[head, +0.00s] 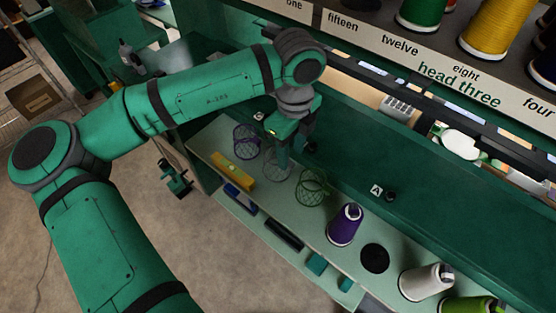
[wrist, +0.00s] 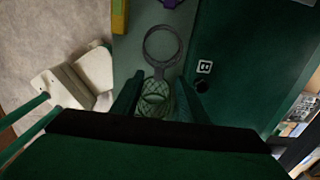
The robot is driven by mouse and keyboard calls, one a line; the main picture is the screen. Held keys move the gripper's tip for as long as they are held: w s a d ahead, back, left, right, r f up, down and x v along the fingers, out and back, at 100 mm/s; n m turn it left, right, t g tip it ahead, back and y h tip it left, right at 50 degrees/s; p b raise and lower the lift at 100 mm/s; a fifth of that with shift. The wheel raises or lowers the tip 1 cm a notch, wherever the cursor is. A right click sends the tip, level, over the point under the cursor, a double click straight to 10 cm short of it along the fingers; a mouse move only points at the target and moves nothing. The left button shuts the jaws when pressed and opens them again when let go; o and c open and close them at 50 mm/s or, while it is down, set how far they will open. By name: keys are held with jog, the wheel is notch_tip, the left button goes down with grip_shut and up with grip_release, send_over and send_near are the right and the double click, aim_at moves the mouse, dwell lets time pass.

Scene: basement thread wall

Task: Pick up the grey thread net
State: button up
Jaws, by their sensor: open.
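The grey thread net (head: 270,168) stands on the pale shelf in the head view, between a purple net (head: 246,142) and a green net (head: 312,188). My gripper (head: 283,165) points down at it and partly hides it. In the wrist view my gripper (wrist: 158,97) is open, one finger on each side of a green-grey mesh (wrist: 153,98). A grey ring (wrist: 147,45) lies just beyond the fingertips. I cannot tell for certain which net the mesh belongs to. No contact is visible.
A yellow tool (head: 233,170) lies beside the nets. A purple thread spool (head: 344,224), a black disc (head: 375,258) and a white spool (head: 425,281) stand farther along the shelf (head: 215,140). The green machine body (head: 350,160) borders the shelf, with small black knobs on it.

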aim_at(290, 163)
jog(key=shift+s+f, duration=0.15)
jog(key=shift+f, duration=2.6)
grip_shut()
